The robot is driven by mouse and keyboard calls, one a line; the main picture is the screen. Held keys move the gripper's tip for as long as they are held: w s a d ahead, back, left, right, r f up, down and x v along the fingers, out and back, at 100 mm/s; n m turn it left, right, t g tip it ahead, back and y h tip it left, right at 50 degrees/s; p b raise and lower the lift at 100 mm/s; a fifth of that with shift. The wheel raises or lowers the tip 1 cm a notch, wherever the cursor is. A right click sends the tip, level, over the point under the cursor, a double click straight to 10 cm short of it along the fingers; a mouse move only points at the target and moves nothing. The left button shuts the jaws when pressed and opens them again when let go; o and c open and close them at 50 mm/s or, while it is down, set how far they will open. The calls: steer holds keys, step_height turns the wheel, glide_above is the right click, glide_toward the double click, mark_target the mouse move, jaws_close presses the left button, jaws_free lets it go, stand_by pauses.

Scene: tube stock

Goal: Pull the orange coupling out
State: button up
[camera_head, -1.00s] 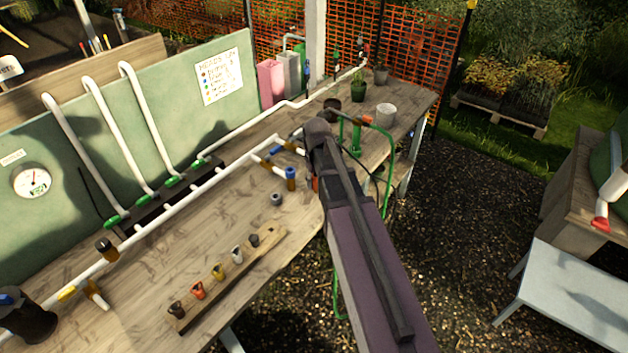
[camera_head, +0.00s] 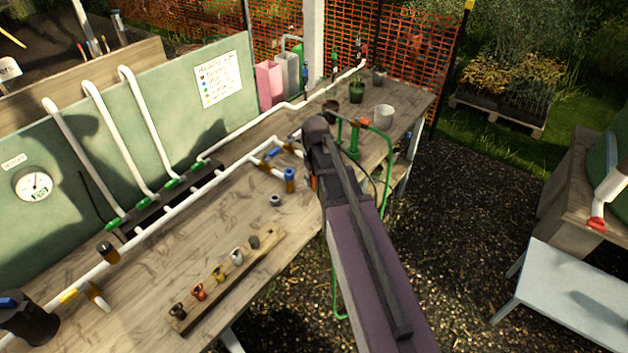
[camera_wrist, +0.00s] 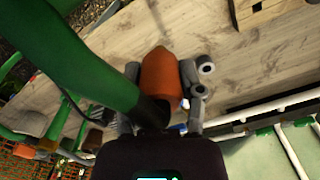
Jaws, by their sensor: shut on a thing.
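The orange coupling (camera_wrist: 160,78) is in the middle of the wrist view, between the grey fingers of my gripper (camera_wrist: 158,92). My gripper is shut on it. A dark collar (camera_wrist: 153,111) sits at its near end, close to a thick green pipe (camera_wrist: 78,58) on the left. I cannot tell whether the coupling is still joined to anything. In the head view my arm hides most of the gripper; a small orange patch (camera_head: 314,183) shows at its left edge, above the bench's front edge.
The wooden bench (camera_head: 150,240) carries white pipework (camera_head: 175,213), a loose grey ring (camera_head: 275,200) and a rack (camera_head: 225,285) of several small coloured fittings. A green pipe frame (camera_head: 388,155) stands right of my arm. Pots (camera_head: 384,117) stand at the bench's far end.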

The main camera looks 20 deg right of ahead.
steer(key=shift+r+p, duration=1.55)
steer(key=shift+r, duration=0.15)
